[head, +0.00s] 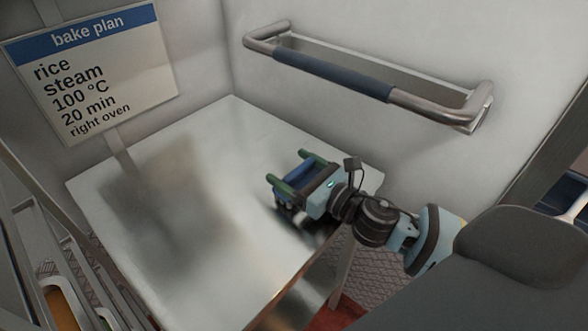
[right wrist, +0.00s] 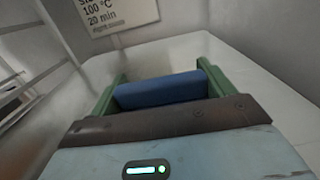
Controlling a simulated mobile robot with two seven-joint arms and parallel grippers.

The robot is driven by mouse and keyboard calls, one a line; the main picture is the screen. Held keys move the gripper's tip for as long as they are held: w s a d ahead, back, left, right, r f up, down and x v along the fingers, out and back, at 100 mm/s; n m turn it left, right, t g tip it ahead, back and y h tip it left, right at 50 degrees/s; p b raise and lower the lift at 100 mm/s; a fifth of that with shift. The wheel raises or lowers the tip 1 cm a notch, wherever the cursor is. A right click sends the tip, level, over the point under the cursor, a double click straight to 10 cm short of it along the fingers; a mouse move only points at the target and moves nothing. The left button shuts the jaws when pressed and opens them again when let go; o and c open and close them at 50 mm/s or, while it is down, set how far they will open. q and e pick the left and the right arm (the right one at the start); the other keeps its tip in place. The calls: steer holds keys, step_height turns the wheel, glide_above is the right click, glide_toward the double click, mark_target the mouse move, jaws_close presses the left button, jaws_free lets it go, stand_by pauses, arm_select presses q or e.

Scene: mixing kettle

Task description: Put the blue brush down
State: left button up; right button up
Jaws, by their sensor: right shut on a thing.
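My right gripper (head: 294,174) is over the right part of a shiny metal table (head: 180,200). Its green fingers are shut on the blue brush (head: 291,189). In the right wrist view the blue body of the brush (right wrist: 160,90) lies between the two fingers (right wrist: 160,88). In the head view dark parts show under the brush, close to the table top; I cannot tell whether they touch it. Much of the brush is hidden by the gripper. My left gripper is not in view.
A "bake plan" sign (head: 95,70) stands at the table's back left corner. A wall rail with a blue grip (head: 335,73) is above the back right edge. A metal rack (head: 60,250) is at the left. The left and middle of the table top are clear.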

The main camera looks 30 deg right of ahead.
steer(key=shift+f, duration=0.1)
steer(key=o, duration=1.4)
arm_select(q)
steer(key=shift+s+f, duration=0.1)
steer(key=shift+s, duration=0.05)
arm_select(e)
steer(key=o, duration=0.4)
steer(key=shift+c, duration=0.2)
steer(key=shift+s, duration=0.25)
steer(key=b+v, duration=0.2)
steer(key=v, duration=0.8)
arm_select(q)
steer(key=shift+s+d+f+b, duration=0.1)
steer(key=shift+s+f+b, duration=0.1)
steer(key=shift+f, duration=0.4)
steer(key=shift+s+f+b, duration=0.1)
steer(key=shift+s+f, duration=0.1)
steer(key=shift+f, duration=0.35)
arm_select(e)
steer(key=shift+v, duration=0.8)
